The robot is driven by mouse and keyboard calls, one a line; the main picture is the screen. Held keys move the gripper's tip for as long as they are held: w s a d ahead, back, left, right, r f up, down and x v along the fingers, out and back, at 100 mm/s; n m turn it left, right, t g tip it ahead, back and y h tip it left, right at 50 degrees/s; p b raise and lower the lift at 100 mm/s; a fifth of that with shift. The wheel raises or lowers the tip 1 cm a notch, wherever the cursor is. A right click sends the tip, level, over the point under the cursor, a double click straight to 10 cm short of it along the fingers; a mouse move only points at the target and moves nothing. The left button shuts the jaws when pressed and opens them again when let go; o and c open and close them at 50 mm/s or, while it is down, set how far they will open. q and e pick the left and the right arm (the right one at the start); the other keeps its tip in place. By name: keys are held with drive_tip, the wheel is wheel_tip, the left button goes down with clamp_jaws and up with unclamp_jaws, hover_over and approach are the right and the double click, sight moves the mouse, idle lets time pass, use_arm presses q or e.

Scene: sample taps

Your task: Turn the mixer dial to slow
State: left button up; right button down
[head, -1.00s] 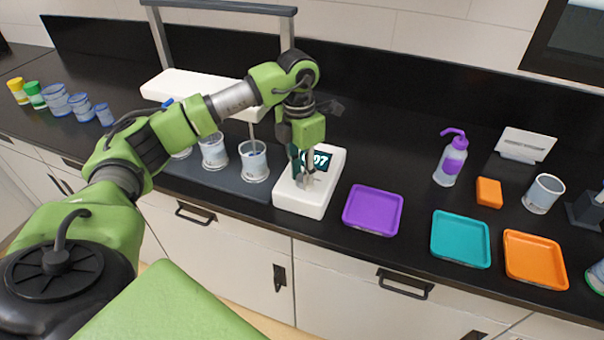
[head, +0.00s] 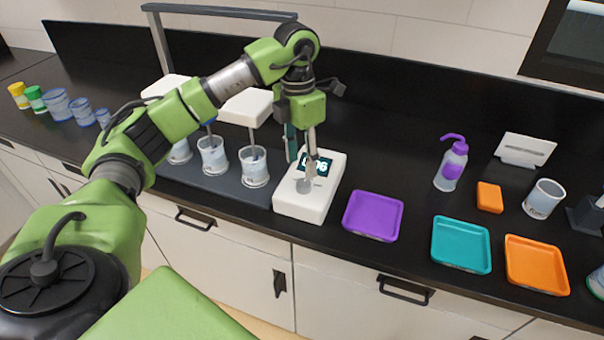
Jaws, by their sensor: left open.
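A white box-shaped device (head: 325,196) stands at the front of the black counter. It has a small dark display with pale digits, whose first part is hidden by a finger. A round grey disc (head: 304,187), which looks like a dial, sits on its top below the display. I cannot read any speed marks. My left gripper (head: 301,157) points down over the device, open, with its fingers apart and nothing between them. One finger passes in front of the display, just above the disc; I cannot tell whether it touches. My right gripper is not in view.
Several beakers (head: 254,168) with rods in them stand on a dark base left of the device, under a white bar partly hidden by my arm. Purple (head: 373,212), teal (head: 461,244) and orange (head: 537,265) trays lie to the right. A wash bottle (head: 451,166) stands behind them.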

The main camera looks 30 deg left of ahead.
sight(300, 181)
use_arm(q)
wheel_tip(300, 181, up, 6)
drive_tip(key=shift+a, duration=0.15)
idle(0.6)
